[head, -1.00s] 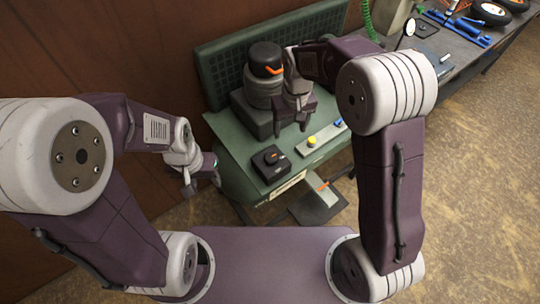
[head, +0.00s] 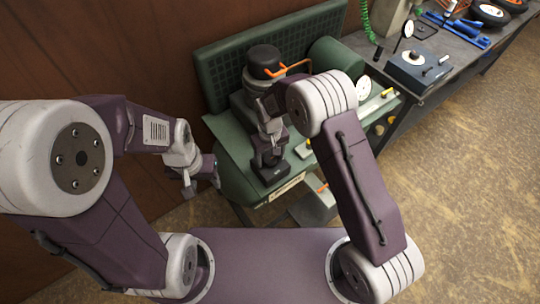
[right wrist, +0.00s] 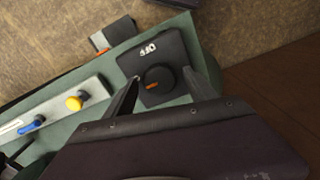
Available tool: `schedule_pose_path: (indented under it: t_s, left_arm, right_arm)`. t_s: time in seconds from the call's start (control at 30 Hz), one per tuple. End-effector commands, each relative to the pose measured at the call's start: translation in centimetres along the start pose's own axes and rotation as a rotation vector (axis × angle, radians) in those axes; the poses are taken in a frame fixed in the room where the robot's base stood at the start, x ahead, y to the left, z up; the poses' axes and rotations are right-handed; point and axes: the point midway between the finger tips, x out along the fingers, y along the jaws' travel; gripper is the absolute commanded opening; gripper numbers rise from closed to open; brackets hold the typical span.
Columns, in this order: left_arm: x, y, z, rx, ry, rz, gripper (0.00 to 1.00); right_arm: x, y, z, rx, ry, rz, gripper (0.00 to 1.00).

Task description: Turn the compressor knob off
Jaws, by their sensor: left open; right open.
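The compressor knob (right wrist: 158,80) is round and black with a short orange mark. It sits on a dark box (right wrist: 130,62) whose white "OFF" label shows above the knob in the right wrist view. The orange mark lies roughly crosswise there and does not point at that label. My right gripper (right wrist: 161,78) is open, with one finger on each side of the knob; contact is unclear. In the head view my right gripper (head: 268,155) is over the box (head: 272,175) and hides the knob. My left gripper (head: 202,184) is open and empty beside the bench's left edge.
The green compressor (head: 337,62) has a black-topped motor (head: 264,60) with an orange pipe. A grey strip (right wrist: 60,105) with a yellow button (right wrist: 77,101) and blue fitting (right wrist: 31,126) lies near the box. A dark workbench (head: 462,48) with tools stands at right.

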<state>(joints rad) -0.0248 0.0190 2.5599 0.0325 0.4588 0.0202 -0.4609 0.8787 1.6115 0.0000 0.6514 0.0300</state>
Motion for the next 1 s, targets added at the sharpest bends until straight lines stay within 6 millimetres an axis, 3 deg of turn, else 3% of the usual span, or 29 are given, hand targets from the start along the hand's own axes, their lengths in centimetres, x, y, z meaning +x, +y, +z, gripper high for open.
schedule_pose_path:
  t_s: [0.17,0.3,0.37,0.4,0.73,1.0]
  left_arm:
    - [0.02,0.00,0.00,0.000,0.000,0.000,0.51]
    - [0.02,0.00,0.00,0.000,0.000,0.000,0.51]
    - [0.02,0.00,0.00,0.000,0.000,0.000,0.51]
    - [0.02,0.00,0.00,0.000,0.000,0.000,0.51]
    - [-0.07,0.00,0.00,0.000,0.000,0.000,0.51]
    - [-0.26,0.01,-0.03,0.000,0.000,0.000,0.51]
  right_arm:
    - [-0.01,0.01,-0.01,0.000,0.000,0.000,0.62]
    - [-0.03,0.01,-0.01,0.000,0.000,0.000,0.23]
    - [-0.03,0.01,-0.01,0.000,0.000,0.000,0.06]
    - [-0.04,0.01,-0.01,0.000,0.000,0.000,0.03]
    - [-0.09,0.02,-0.04,0.063,0.001,0.000,0.03]
    - [-0.15,0.03,-0.06,0.265,0.001,0.000,0.03]
